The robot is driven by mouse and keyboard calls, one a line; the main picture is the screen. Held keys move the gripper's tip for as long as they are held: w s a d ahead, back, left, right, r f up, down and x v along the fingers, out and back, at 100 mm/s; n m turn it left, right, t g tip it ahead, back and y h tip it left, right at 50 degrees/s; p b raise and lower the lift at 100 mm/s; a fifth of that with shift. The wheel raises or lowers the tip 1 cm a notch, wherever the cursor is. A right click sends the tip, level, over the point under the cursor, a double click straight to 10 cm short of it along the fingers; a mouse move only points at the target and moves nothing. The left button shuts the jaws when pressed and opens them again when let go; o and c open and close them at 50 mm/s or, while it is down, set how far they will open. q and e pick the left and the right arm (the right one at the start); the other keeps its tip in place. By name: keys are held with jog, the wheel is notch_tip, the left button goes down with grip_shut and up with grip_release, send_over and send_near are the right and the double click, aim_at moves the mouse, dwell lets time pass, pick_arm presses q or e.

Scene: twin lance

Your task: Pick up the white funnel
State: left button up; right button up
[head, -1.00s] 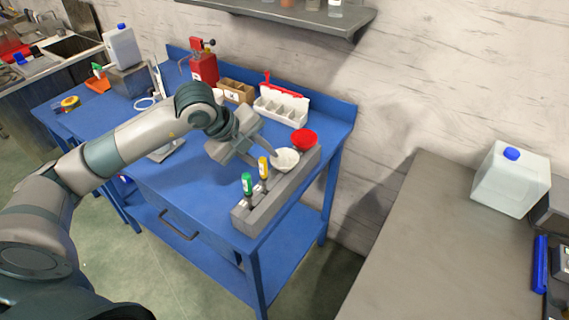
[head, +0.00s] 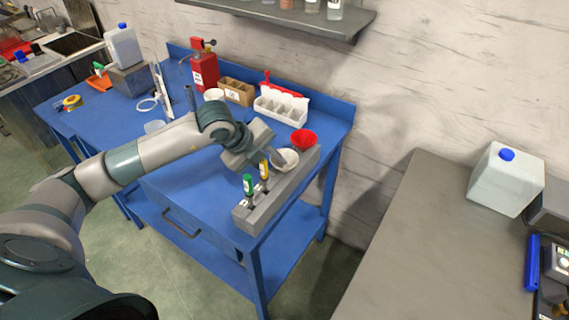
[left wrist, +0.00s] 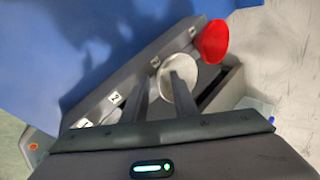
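The white funnel (head: 290,160) sits in the grey rack (head: 285,187) on the blue table, between the yellow-capped bottle and the red funnel (head: 304,138). My left gripper (head: 278,157) is right at the white funnel, above the rack, and hides part of it. In the left wrist view, the white funnel (left wrist: 186,66) lies beyond the fingertips. The fingers (left wrist: 160,77) are apart; one overlaps the funnel's bowl and the other is left of its rim. I cannot tell whether they touch it. The right gripper is out of view.
A yellow-capped bottle (head: 264,169) and a green-capped bottle (head: 248,184) stand in the rack's near part. Behind are a white bin with compartments (head: 280,108), a cardboard box (head: 236,92) and a red can (head: 205,71). A grey bench (head: 430,240) is at right.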

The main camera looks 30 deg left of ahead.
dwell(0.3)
pick_arm(q)
grip_shut()
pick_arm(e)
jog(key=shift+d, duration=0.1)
pick_arm(q)
jog(key=shift+r, duration=0.1)
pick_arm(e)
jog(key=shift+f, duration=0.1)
